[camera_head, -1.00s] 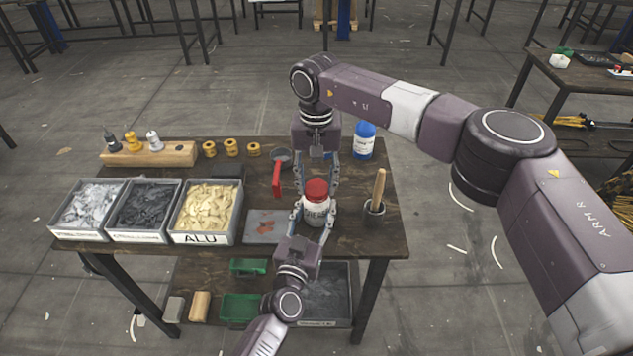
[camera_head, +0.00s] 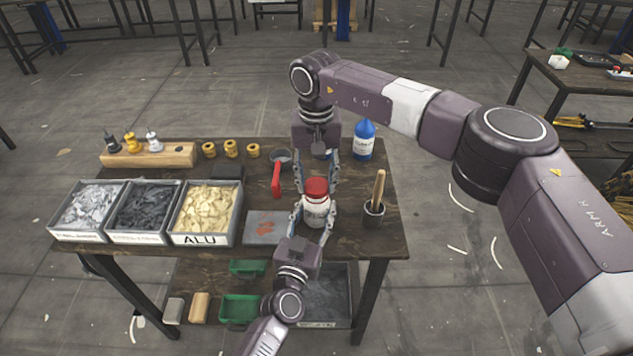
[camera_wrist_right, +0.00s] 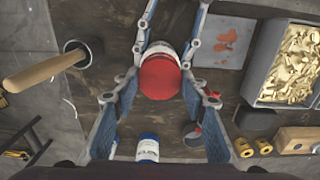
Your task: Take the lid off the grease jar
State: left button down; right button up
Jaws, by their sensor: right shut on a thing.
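The grease jar (camera_head: 316,212) is white with a label and stands upright on the workbench, with its red lid (camera_head: 316,187) on top. My left gripper (camera_head: 314,214) comes from the front and is shut on the jar body, one finger on each side. My right gripper (camera_head: 317,187) reaches down from above and is shut on the red lid. In the right wrist view the lid (camera_wrist_right: 160,77) sits between the right fingers, with the white jar rim (camera_wrist_right: 160,49) showing behind it.
A blue bottle (camera_head: 363,141) stands behind the jar, and a cup with a wooden handle (camera_head: 374,211) to its right. A red-handled tool (camera_head: 276,180) and a grey plate (camera_head: 265,228) lie left. Parts bins (camera_head: 208,239) fill the bench's left side.

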aim_at(317, 185)
jog(key=shift+r, duration=0.75)
jog(key=shift+r, duration=2)
pick_arm(q)
jog(key=c, duration=1)
grip_release()
jog(key=shift+s, duration=0.1)
